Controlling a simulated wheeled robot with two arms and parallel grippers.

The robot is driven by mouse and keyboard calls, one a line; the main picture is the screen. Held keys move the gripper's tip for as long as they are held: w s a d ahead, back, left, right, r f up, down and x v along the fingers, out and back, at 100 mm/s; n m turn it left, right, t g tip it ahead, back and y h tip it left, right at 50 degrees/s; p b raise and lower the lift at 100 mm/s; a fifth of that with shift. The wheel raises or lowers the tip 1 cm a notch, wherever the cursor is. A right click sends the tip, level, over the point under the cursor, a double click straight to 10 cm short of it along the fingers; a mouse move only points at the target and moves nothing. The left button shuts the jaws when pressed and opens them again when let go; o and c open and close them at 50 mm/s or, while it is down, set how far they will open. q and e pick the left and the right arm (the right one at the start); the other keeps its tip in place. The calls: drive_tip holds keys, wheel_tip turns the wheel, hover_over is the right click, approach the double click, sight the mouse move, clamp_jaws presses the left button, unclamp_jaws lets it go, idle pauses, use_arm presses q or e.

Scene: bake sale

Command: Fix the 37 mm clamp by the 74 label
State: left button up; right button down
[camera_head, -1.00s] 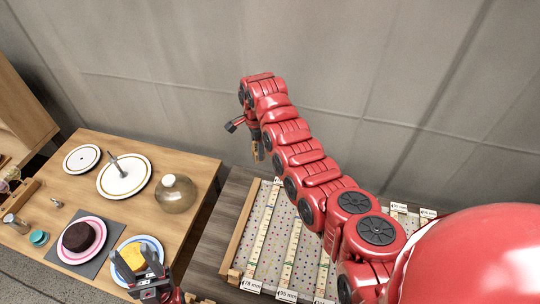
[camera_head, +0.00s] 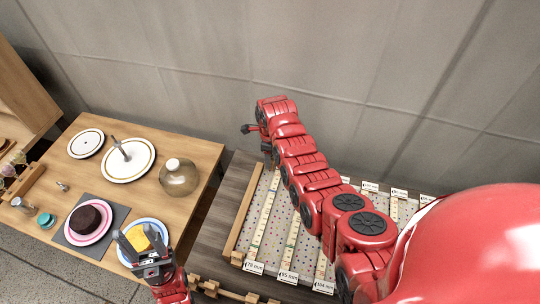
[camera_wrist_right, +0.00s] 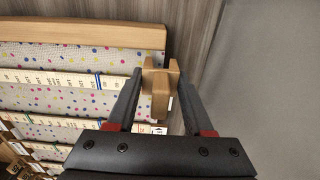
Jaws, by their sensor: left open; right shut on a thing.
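My right gripper (camera_wrist_right: 158,85) is shut on a small wooden clamp (camera_wrist_right: 160,92), seen between its fingers in the right wrist view. The clamp is near the ends of the strips, by the board's edge; I cannot tell whether it touches anything. In the head view my right gripper (camera_head: 268,145) is small and partly hidden by my arm. The dotted board (camera_head: 284,210) carries several ruler strips (camera_head: 263,215). Front labels include one that seems to read 78 mm (camera_head: 253,267) and one reading 95 mm (camera_head: 288,277). I cannot read a 74. My left gripper (camera_head: 138,243) is open and empty over the left table's front.
The left table (camera_head: 190,150) holds white plates (camera_head: 127,160), a glass jar (camera_head: 179,178), a chocolate cake (camera_head: 88,218) and a yellow cake (camera_head: 139,240). A wooden rack (camera_head: 235,293) lies in front of the board. A grey wall (camera_head: 300,60) stands behind.

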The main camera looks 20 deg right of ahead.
drive_tip(key=shift+r, duration=0.1)
drive_tip(key=w+a+r+n+b, duration=0.2)
drive_tip(key=r+n+b, duration=0.1)
drive_tip(key=r+n, duration=0.65)
drive_tip(key=w+a+r+n+b, duration=0.1)
drive_tip(key=r+n+b, duration=0.3)
drive_tip(key=r+n, duration=0.6)
drive_tip(key=s+d+f+m+p, duration=0.1)
drive_tip(key=f+m+p, duration=0.1)
drive_tip(key=f+m, duration=0.4)
drive_tip(key=s+d+f+m+p, duration=0.1)
drive_tip(key=f+m+p, duration=0.1)
drive_tip(key=f+m, duration=0.4)
drive_tip(key=s+f+m+p, duration=0.1)
drive_tip(key=f+m+p, duration=0.2)
drive_tip(key=f+m, duration=0.4)
drive_tip(key=shift+d, duration=0.4)
drive_tip(key=shift+f+m, duration=0.25)
drive_tip(key=shift+f, duration=0.1)
